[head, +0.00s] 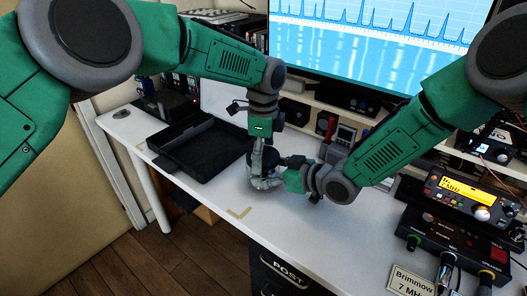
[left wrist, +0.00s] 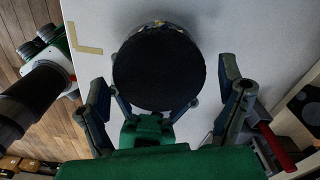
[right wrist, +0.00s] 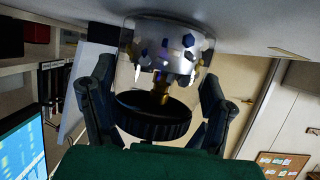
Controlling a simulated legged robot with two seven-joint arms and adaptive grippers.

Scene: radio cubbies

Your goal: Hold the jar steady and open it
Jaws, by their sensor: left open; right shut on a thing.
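The jar has a clear body (right wrist: 170,45) with blue, gold and pale pieces inside, and a round black lid (left wrist: 158,68). The lid also shows in the right wrist view (right wrist: 152,122). In the head view the jar is mostly hidden between my grippers. My right gripper (head: 266,181) comes in from the right and is shut on the jar, one finger on each side. My left gripper (head: 257,155) points down over the jar.
A black open tray (head: 195,150) lies left of the jar on the white desk (head: 205,203). A tan corner mark (head: 240,212) is near the front edge. Radio gear (head: 465,195) crowds the right. A monitor (head: 375,45) and shelf stand behind.

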